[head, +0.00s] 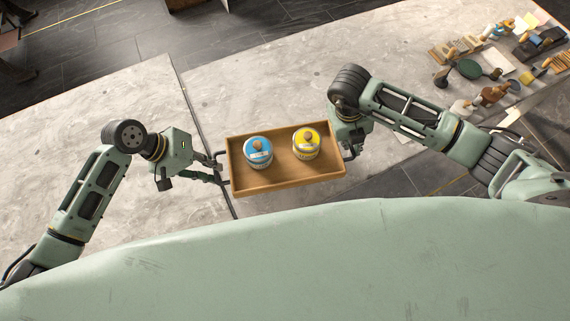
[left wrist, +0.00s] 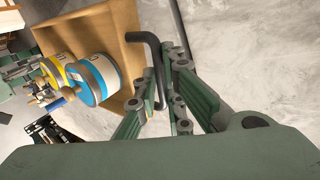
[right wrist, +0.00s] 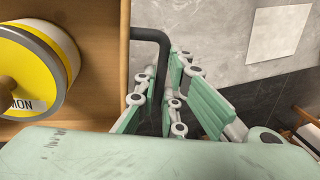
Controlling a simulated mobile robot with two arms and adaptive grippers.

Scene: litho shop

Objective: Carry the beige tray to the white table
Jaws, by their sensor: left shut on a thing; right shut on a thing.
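The beige tray (head: 285,184) is a shallow wooden box with a dark handle at each end. It holds a blue-lidded can (head: 258,152) and a yellow-lidded can (head: 305,143), both upright. My left gripper (head: 218,168) is shut on the tray's left handle, and the dark handle (left wrist: 152,62) shows between its fingers in the left wrist view. My right gripper (head: 350,150) is at the right end, partly hidden by its wrist in the head view. The right wrist view shows it shut on the right handle (right wrist: 160,60). The tray looks roughly level in front of my body.
A pale grey stone-like surface (head: 90,105) spreads behind and beside the tray, with a dark seam across it. Bottles, brushes and other small tools (head: 490,70) crowd its right end. Dark tiled floor (head: 120,45) shows at top left and lower right.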

